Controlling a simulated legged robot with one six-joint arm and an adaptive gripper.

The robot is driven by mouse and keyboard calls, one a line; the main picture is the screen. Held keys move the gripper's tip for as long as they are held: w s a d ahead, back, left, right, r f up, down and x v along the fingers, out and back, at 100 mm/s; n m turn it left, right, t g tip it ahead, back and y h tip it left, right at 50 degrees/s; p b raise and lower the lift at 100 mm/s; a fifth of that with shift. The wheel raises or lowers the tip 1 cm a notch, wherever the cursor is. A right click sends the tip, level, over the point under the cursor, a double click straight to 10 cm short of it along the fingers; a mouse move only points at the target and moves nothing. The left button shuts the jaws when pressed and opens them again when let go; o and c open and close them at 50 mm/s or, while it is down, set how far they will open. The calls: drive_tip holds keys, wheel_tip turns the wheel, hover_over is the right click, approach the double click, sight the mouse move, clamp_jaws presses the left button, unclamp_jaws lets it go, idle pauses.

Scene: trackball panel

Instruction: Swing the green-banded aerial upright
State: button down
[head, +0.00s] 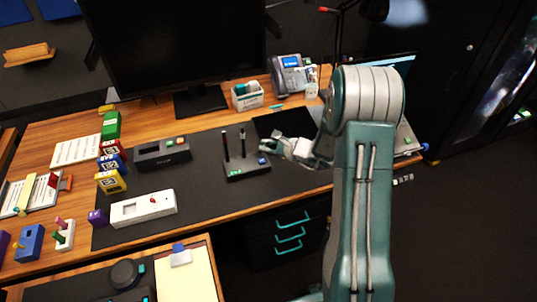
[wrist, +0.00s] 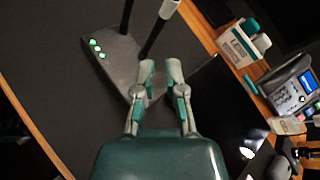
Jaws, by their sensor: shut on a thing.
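A dark box with aerials (head: 247,170) stands on the black desk mat. Two thin dark aerials rise from it, one at its left (head: 226,146) and one nearer its middle (head: 243,142). In the wrist view the box (wrist: 118,62) shows several green lights, and the nearer aerial (wrist: 156,36) has a pale section near the top of the picture. My gripper (head: 266,147) is at the right end of the box. In the wrist view its fingertips (wrist: 160,66) are at the box's near corner, shut on an aerial largely hidden between them. No green band can be made out clearly.
A white panel with a red knob (head: 143,208) and a dark case (head: 162,153) lie to the left. A white holder (head: 247,95), a phone (head: 288,70) and a monitor (head: 175,40) stand behind. The mat in front of the box is clear.

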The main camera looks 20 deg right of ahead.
drive_tip(key=w+g, duration=0.1)
drive_tip(key=w+r+g, duration=0.1)
drive_tip(key=w+m, duration=0.1)
drive_tip(key=shift+w+r+g+h, duration=0.3)
drive_tip(key=shift+r+g+h, duration=0.1)
drive_tip(key=shift+w+r+m+g, duration=0.25)
drive_tip(key=shift+w+m+g, duration=0.35)
drive_tip(key=shift+w+g, duration=0.5)
drive_tip(key=shift+w, duration=0.15)
drive_tip(key=c, duration=0.7)
unclamp_jaws()
drive_tip(key=v, duration=1.2)
drive_tip(key=shift+a, duration=0.1)
